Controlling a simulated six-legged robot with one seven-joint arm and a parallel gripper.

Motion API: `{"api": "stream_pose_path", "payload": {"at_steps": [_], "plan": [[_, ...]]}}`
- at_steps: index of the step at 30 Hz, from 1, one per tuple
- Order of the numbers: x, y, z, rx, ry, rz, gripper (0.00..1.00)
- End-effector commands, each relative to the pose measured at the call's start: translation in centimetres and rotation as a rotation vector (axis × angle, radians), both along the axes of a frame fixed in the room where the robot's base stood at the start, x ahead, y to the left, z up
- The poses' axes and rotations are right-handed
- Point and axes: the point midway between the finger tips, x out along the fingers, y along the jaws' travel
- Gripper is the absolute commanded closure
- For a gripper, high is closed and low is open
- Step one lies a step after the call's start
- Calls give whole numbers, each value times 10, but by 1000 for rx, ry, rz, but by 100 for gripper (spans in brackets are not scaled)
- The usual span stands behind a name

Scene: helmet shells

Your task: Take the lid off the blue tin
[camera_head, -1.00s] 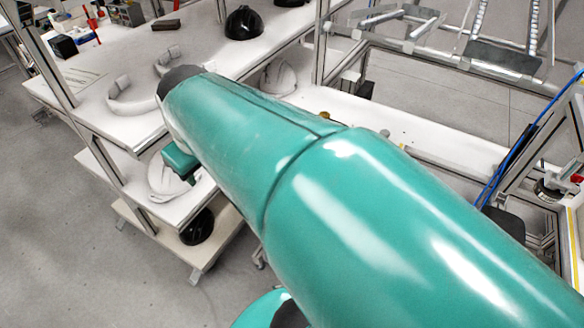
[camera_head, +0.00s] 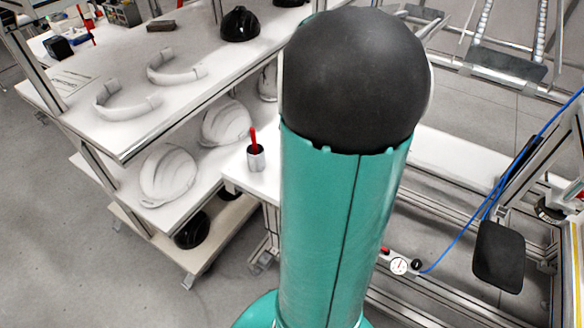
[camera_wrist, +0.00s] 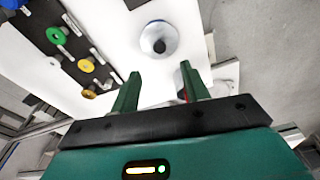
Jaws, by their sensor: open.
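My gripper (camera_wrist: 161,71) is open in the wrist view, with its two green fingers apart and nothing held between them. Just beyond the fingertips, on a white surface, is a round pale blue-white thing (camera_wrist: 170,30) with a dark round centre. It may be the blue tin seen from above, but I cannot tell tin from lid. A small solid blue thing (camera_wrist: 10,4) is cut off at the top left corner. In the head view my own arm hides part of the workbench, and neither my gripper nor a blue tin shows.
A dark board with green and yellow rings (camera_wrist: 56,36) lies left in the wrist view. A grey cup (camera_head: 256,160) with a red handle stands beside my arm. Shelves left hold white helmet shells (camera_head: 167,174) and a black one (camera_head: 240,24). A blue cable (camera_head: 492,205) runs at right.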

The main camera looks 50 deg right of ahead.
Motion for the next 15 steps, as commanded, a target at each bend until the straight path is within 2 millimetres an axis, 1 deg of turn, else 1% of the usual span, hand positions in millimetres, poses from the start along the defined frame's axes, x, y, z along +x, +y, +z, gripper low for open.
{"api": "stream_pose_path", "payload": {"at_steps": [1, 4, 7, 11, 15], "plan": [[1, 1, -11, 4, 3, 0, 54], [3, 0, -29, 3, 2, 1, 54], [4, -2, -40, 1, 0, -1, 54], [5, -2, -48, 0, 0, 0, 54], [7, -5, -66, 3, 1, 0, 54]]}}
